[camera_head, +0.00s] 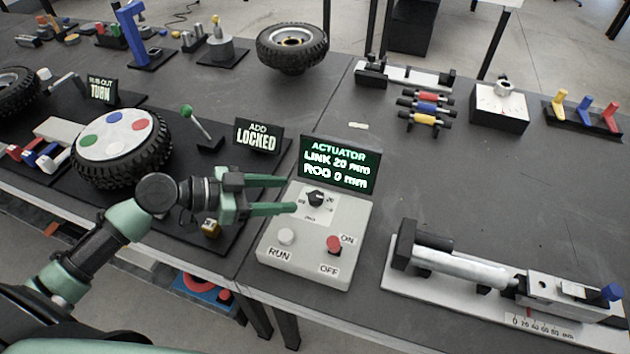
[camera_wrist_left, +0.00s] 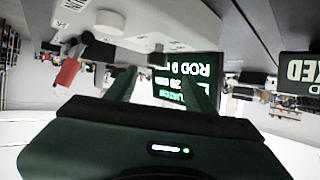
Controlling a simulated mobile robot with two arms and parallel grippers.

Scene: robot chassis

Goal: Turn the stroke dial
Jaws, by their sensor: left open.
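The stroke dial is a black knob (camera_head: 317,198) on a pale marked plate on top of the grey control box (camera_head: 335,262). My left gripper (camera_head: 293,195) is open, with its green fingers apart and pointing right at the dial. Its tips are just left of the dial; whether they touch it is not clear. In the left wrist view, the upside-down dial (camera_wrist_left: 157,58) appears as a small dark shape between the fingers. The display (camera_head: 339,164) behind the box reads ACTUATOR, LINK 20 mm, ROD 0 mm. My right gripper is not in view.
The box also carries a white RUN button (camera_head: 286,236) and a red ON/OFF switch (camera_head: 334,244). A linear actuator (camera_head: 460,266) with a scale lies to the right. An ADD LOCKED sign (camera_head: 258,136) and a tyre (camera_head: 122,150) stand to the left.

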